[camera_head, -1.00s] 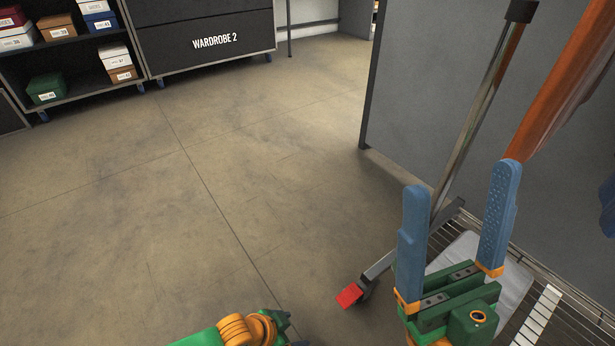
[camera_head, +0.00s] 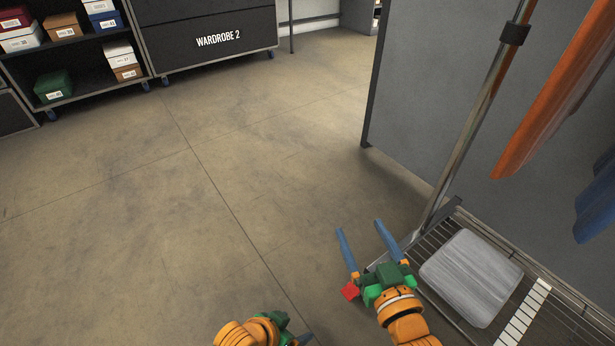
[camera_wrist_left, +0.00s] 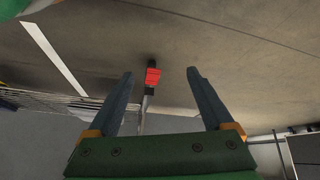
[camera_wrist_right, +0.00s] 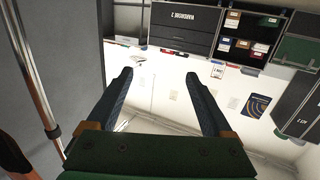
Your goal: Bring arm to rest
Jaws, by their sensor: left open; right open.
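My right gripper (camera_head: 359,227) is open, blue fingers apart and nothing between them, left of the rack's pole. In the right wrist view its fingers (camera_wrist_right: 158,73) are also apart and empty. My left gripper (camera_head: 300,338) is only partly seen at the bottom edge of the head view. No object is held by either gripper.
The garment rack's pole (camera_head: 470,130) stands at right, with an orange garment (camera_head: 565,90) hanging. Its wire shelf (camera_head: 560,325) carries a folded grey cloth (camera_head: 470,275). A grey panel (camera_head: 420,100) stands behind. Wardrobe 2 (camera_head: 205,45) is far off; the floor (camera_head: 130,230) between is clear.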

